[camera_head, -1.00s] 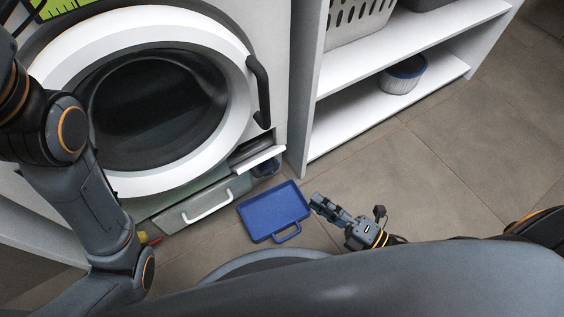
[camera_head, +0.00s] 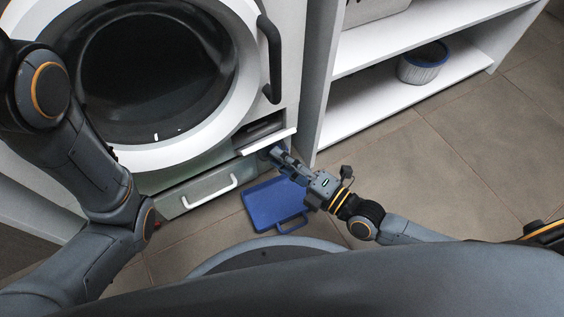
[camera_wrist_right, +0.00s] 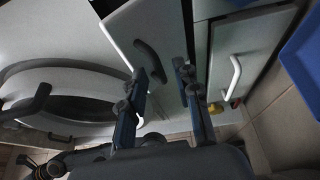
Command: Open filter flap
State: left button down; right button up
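The filter flap (camera_head: 268,142) is at the lower right of the washing machine front. Its white top edge stands out from the front, with a dark gap above and behind it. In the right wrist view the flap (camera_wrist_right: 120,38) is a grey panel with a white edge and a dark handle (camera_wrist_right: 150,61). My right gripper (camera_head: 274,152) is at the flap's outer face, partly hiding it. In the wrist view its two fingers (camera_wrist_right: 164,75) are apart, with the handle between them; contact cannot be told. My left arm shows at left, but its gripper is out of view.
A blue tray (camera_head: 262,205) with a handle lies on the tiles below the right gripper. A drawer (camera_head: 186,196) with a white handle is left of the flap. The round door (camera_head: 150,70) is above.

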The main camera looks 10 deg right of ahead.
jog(key=shift+w+a, duration=0.1)
grip_shut()
jog(key=shift+f, duration=0.15)
dwell(0.3)
jog(key=shift+f+n+t+y+b, duration=0.95)
jog(key=shift+f+y+b, duration=0.45)
jog(key=shift+b, duration=0.65)
jog(key=shift+f+n+t+y+b, duration=0.9)
jog(key=shift+f+y+b, duration=0.5)
jog(key=shift+b, duration=0.65)
jog(key=shift+f, duration=0.1)
